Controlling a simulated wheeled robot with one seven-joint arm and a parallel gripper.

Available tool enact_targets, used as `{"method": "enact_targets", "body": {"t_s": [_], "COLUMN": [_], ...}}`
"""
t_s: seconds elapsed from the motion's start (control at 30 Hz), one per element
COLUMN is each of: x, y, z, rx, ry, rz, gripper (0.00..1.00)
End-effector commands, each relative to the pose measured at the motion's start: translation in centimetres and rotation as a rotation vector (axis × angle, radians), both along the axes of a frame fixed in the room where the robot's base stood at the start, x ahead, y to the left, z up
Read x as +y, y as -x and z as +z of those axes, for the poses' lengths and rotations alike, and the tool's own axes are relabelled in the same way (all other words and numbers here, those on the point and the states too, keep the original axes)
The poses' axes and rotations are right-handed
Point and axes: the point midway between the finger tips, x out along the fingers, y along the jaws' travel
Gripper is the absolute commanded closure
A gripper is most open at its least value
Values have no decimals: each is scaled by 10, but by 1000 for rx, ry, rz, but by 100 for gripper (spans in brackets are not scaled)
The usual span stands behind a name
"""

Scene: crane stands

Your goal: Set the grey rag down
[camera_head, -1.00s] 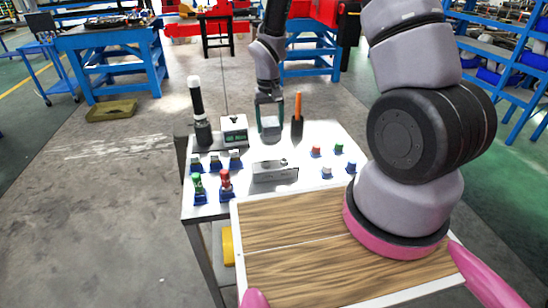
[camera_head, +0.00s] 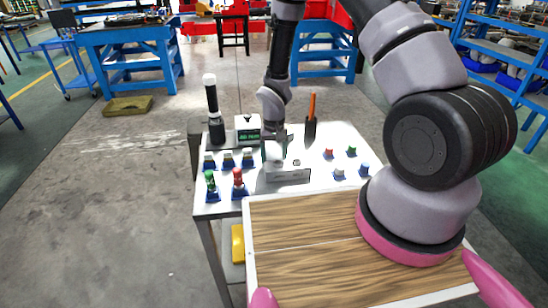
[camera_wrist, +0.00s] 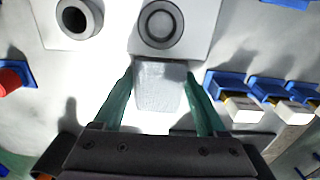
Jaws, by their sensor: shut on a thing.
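The grey rag (camera_wrist: 158,86) is a pale, roughly square piece between the two green fingers of my gripper (camera_wrist: 160,88) in the wrist view. My gripper is shut on it. In the head view my gripper (camera_head: 274,148) is low over the white table top (camera_head: 335,140), just behind a grey metal holder (camera_head: 287,174). The holder partly hides the fingertips and the rag there. I cannot tell whether the rag touches the table.
Blue-based stands with green and red tops (camera_head: 238,185) are at the left. A black-and-white cylinder (camera_head: 214,115) and a small box with a display (camera_head: 248,127) stand behind. An orange-handled tool (camera_head: 311,118) stands right of the gripper. Small coloured pieces (camera_head: 351,151) are at the right.

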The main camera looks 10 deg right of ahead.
Motion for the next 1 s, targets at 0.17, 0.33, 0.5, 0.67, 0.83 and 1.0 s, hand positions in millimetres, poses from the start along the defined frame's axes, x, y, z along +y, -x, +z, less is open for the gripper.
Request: {"method": "enact_targets", "body": {"t_s": [0.17,0.33,0.5,0.67,0.83,1.0], "x": [0,0,0,0,0,0], "y": [0,0,0,0,-1,-1], "z": [0,-2,-2,3,30,68], "rx": [0,0,0,-1,-4,-4], "ry": [0,0,0,-1,-2,-2], "rz": [0,0,0,1,0,0], "gripper": [96,0,0,0,0,0]}}
